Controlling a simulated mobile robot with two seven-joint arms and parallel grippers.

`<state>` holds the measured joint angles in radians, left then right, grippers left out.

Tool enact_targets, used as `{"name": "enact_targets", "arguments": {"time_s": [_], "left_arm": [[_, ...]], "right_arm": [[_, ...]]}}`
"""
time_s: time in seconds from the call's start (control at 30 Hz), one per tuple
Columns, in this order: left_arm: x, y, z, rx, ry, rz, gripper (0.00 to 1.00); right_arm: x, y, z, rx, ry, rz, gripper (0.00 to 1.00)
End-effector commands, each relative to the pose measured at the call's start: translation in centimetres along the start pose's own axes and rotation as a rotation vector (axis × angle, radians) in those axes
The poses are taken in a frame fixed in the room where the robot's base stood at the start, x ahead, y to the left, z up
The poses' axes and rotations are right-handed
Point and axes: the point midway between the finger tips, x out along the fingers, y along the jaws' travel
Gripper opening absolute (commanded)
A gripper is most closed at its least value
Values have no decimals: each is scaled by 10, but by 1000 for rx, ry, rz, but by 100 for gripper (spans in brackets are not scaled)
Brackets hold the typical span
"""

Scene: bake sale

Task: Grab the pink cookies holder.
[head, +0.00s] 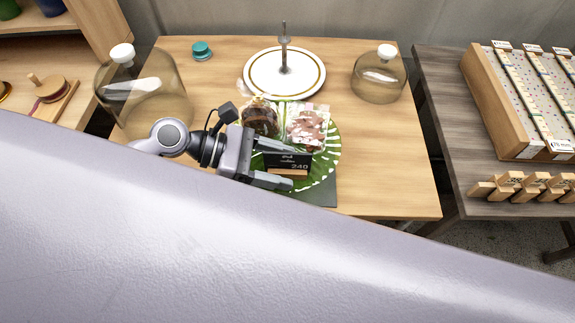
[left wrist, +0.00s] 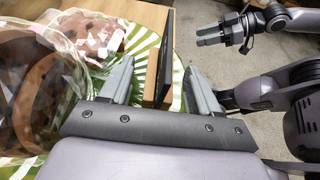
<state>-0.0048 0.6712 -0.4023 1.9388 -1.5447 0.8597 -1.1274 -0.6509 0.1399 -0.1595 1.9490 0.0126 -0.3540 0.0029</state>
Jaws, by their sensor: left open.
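A small black card with "240" on it (head: 284,160) stands in a wooden holder at the front of the green-and-white leaf-patterned plate (head: 332,160). The holder shows edge-on in the left wrist view (left wrist: 161,75). A clear bag of pink cookies (head: 307,124) lies behind the card, with a bag of brown cookies (head: 262,119) to its left. My left gripper (head: 299,167) is open, its fingers on either side of the card holder; gaps show on both sides in the left wrist view. My right gripper (left wrist: 208,37) shows there at the upper right, too small to judge its opening.
A white cake stand (head: 258,85) with a metal post stands behind the bags. Glass domes stand at left (head: 135,90) and right (head: 380,80). The table's right part (head: 385,160) is clear. A darker table (head: 450,150) with a wooden rack stands at right.

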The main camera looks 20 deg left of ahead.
Motion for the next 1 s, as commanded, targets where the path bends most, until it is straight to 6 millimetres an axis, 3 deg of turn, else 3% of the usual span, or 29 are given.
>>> {"name": "enact_targets", "arguments": {"time_s": [0.07, 0.23, 0.27, 0.73, 0.87, 1.0], "left_arm": [[0, 0, 0, 0, 0, 0, 62], [0, 0, 0, 0, 0, 0, 10], [0, 0, 0, 0, 0, 0, 7], [-3, 1, 6, 2, -1, 1, 6], [-9, 1, 20, 6, 0, 1, 6], [-20, 1, 47, 10, 0, 2, 6]], "right_arm": [[0, 0, 0, 0, 0, 0, 43], [0, 0, 0, 0, 0, 0, 43], [0, 0, 0, 0, 0, 0, 43], [0, 0, -1, 0, 1, 0, 43], [-1, 0, -2, 0, 1, 0, 43], [-2, 0, -4, 0, 2, 0, 43]]}}
